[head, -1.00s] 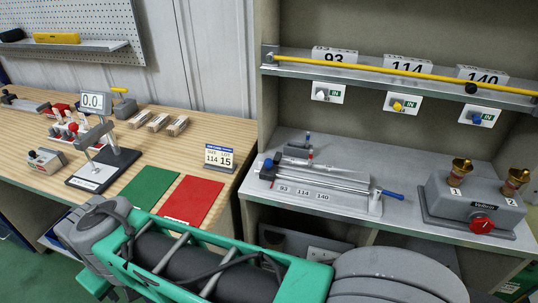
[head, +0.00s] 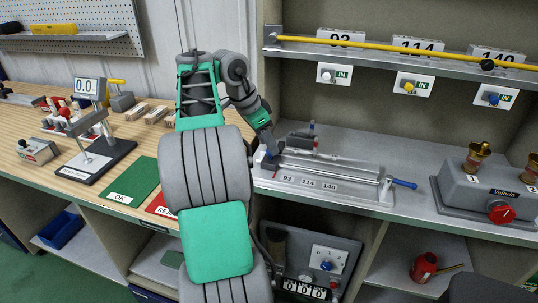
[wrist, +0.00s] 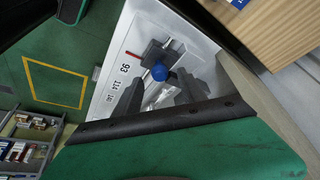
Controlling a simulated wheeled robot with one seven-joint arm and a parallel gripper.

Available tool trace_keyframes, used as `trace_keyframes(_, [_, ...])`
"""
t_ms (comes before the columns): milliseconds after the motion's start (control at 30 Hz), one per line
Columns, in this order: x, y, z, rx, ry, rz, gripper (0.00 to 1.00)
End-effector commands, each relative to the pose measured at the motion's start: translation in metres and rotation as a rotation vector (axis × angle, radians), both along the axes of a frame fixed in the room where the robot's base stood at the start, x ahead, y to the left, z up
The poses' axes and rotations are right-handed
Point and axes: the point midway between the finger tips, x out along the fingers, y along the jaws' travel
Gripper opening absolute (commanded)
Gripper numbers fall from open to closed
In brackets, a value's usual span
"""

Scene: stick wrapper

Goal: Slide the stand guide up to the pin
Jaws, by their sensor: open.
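The long metal fixture (head: 330,172) lies on the grey shelf, with a scale marked 93, 114, 140 along its front. In the wrist view, a dark grey block (wrist: 153,52) with a round blue knob (wrist: 158,72) crosses the fixture's rail; it appears to be the stand guide. My gripper (wrist: 159,90) is open, its two fingers just below the blue knob in that view, apart from each other. In the head view, my gripper (head: 269,142) is over the fixture's left end and hides the knob there. I cannot clearly identify the pin.
A yellow rod (head: 400,48) runs along the ledge above. A grey box with a red dial (head: 501,212) stands at the right. The fixture's blue handle (head: 404,184) sticks out right. A gauge stand (head: 100,155) is on the wooden bench.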

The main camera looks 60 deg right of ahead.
Motion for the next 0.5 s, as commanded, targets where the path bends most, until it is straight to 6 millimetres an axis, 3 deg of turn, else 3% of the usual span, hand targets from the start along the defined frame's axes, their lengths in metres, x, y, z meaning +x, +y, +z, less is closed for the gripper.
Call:
trace_keyframes(33, [-0.0020,-0.0022,-0.0119,0.000,0.000,0.000,0.48])
trace_keyframes(100, [-0.0037,-0.0045,-0.0166,-0.001,-0.001,-0.001,0.48])
trace_keyframes(400, [-0.0041,-0.0061,-0.0172,-0.001,-0.001,0.003,0.48])
trace_keyframes(500, [-0.0040,-0.0060,-0.0172,-0.001,-0.001,0.003,0.40])
